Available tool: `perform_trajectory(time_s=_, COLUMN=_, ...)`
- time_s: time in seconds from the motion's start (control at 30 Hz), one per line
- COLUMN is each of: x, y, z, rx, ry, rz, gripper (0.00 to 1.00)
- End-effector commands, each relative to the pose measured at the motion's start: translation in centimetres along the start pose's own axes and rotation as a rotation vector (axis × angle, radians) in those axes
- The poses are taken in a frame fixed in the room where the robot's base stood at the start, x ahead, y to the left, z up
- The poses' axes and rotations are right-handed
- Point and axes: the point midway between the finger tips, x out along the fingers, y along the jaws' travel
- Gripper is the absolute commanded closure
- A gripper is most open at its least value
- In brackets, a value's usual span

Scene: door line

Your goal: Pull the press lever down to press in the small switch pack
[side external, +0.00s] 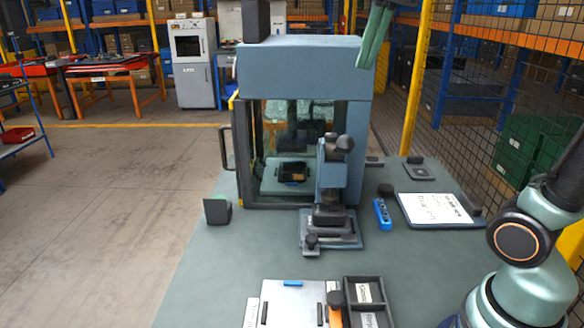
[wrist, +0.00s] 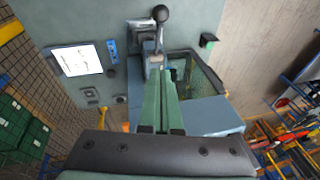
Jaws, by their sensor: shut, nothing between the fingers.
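The press (side external: 329,180) stands on the bench in front of the blue-grey cabinet, on a plate with dark blocks. Its lever has a round black knob (side external: 345,143) near the top; in the wrist view the knob (wrist: 160,13) is beyond my fingertips at the top. My gripper (side external: 363,63) shows as green fingers high above the press, by the cabinet's upper right corner. In the wrist view my gripper (wrist: 157,78) is shut and empty, apart from the knob. I cannot make out the small switch pack clearly among the dark parts under the press.
The cabinet (side external: 305,68) rises behind the press. A blue block (side external: 382,215) and a white sheet (side external: 434,210) lie to its right. A dark stand (side external: 217,210) is at left, and a labelled tray (side external: 347,285) is in front. Bare bench lies between.

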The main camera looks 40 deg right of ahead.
Motion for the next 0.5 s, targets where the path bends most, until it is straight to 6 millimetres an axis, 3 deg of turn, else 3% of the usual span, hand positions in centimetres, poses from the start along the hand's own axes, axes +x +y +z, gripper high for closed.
perform_trajectory(time_s=0.37, x=-0.03, y=-0.06, z=-0.15, rx=0.0, ry=0.004, rz=-0.003, gripper=1.0)
perform_trajectory(time_s=0.5, x=0.81, y=-0.01, z=-0.18, rx=0.0, ry=0.003, rz=-0.002, gripper=1.0)
